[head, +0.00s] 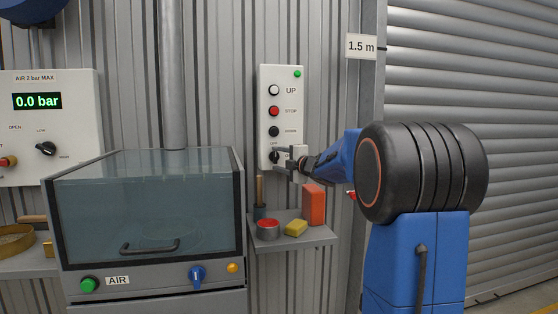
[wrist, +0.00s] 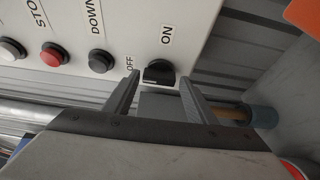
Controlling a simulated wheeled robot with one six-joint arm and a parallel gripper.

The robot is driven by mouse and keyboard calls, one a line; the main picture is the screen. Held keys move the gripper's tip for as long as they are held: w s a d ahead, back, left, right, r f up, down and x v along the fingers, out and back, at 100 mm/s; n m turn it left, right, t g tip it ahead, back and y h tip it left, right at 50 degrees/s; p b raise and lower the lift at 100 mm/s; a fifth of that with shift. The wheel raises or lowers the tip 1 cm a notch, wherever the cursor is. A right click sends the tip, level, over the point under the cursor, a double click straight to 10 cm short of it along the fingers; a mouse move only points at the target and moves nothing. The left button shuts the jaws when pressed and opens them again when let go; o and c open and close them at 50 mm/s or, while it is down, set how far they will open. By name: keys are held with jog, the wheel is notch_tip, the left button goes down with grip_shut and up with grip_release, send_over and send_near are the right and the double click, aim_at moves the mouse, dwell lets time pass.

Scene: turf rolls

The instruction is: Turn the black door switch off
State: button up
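The black door switch (wrist: 158,71) is a round knob at the lower end of the light door panel (head: 284,92). In the wrist view, the label ON is above it and OFF is to its left; I cannot tell clearly which one it points to. In the head view the switch (head: 273,157) is partly hidden by my gripper (head: 280,164). In the wrist view my gripper (wrist: 158,80) has its two fingers apart, their tips on either side of the switch. I cannot tell whether they touch it.
Above the switch are the black DOWN button (head: 274,131), red STOP button (head: 274,111) and white UP button (head: 274,90). A green light (head: 297,73) shows. Below, a small shelf (head: 310,237) holds a red block (head: 314,205), yellow sponge (head: 296,228) and red-topped tin (head: 268,230).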

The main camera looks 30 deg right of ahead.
jog(key=shift+o, duration=0.3)
jog(key=s+d, duration=0.2)
jog(key=s, duration=1.5)
jog(key=shift+s, duration=0.15)
jog(key=s+a+f+m+g, duration=0.4)
jog(key=s+a+f+m, duration=0.2)
jog(key=s+a+f, duration=0.2)
jog(key=s+a+f+m+g+h, duration=0.1)
jog(key=s+a+f+m+g, duration=0.3)
jog(key=s+a+f+m, duration=0.3)
jog(key=s+a+f+m+g+h, duration=0.1)
jog(key=s+a+f+m+g, duration=0.4)
jog(key=s+a+f, duration=0.4)
jog(key=s+f+m, duration=0.1)
jog(key=s+f, duration=0.4)
jog(key=s, duration=0.5)
jog(key=shift+s+a+f, duration=0.3)
jog(key=shift+a+f, duration=0.1)
